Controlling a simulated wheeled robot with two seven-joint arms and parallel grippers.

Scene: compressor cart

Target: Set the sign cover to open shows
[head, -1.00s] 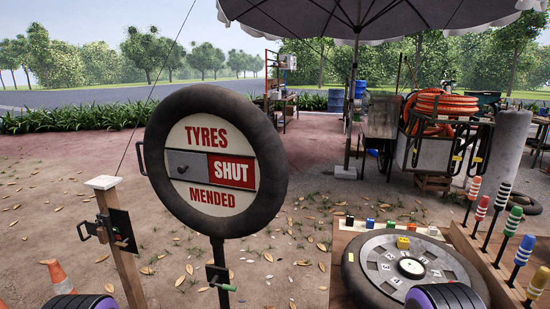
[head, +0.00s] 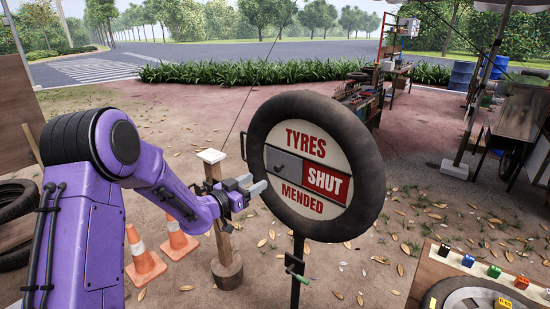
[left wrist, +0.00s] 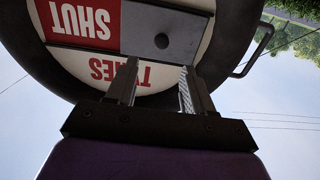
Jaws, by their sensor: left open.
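The tyre-framed sign (head: 318,215) reads TYRES, SHUT, MENDED. Its grey sliding cover (head: 283,163) lies over the left part of the middle band, and the red SHUT panel (head: 327,180) shows to the right of it. In the left wrist view the sign is upside down, and the cover (left wrist: 140,22) has a small dark knob (left wrist: 161,41). My left gripper (head: 257,185) is open and empty at the sign's left edge, its fingers pointing toward the sign. In the left wrist view the fingertips (left wrist: 158,68) appear just short of the knob, one to each side. My right gripper is out of view.
A side handle (left wrist: 262,50) sticks out from the tyre rim. A wooden post (head: 222,245) stands behind my left forearm, with orange cones (head: 145,262) nearby. A bench with coloured blocks (head: 495,271) is at the lower right.

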